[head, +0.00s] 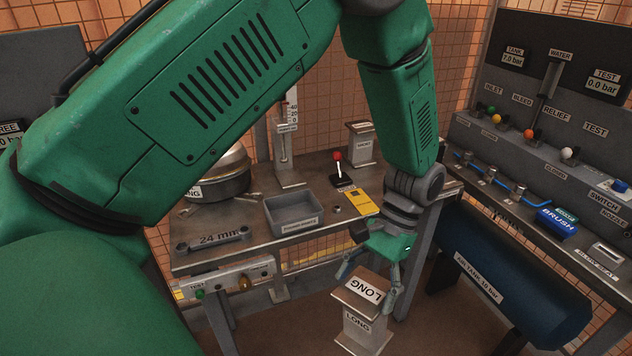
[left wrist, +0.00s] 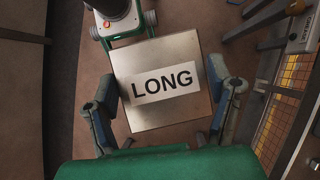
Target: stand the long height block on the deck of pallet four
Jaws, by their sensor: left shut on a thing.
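The long height block (head: 356,329) is a grey metal block with flanged ends, white LONG labels on its top and side. My left gripper (head: 366,288) points down over it and is shut on it, one finger on each side. In the left wrist view the block's square top (left wrist: 140,66) fills the middle, between the two fingers of the left gripper (left wrist: 168,98). The block looks upright and is in front of the steel bench; I cannot tell whether its bottom touches anything. I see no label for pallet four. My right gripper is not in view.
The steel bench (head: 240,258) holds a grey bin (head: 291,225), a 24 mm wrench (head: 213,238), a red-knobbed lever (head: 339,165) and another labelled block (head: 359,143). A dark blue air tank (head: 515,272) lies at the right, below a valve panel (head: 545,115). Brown floor shows between.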

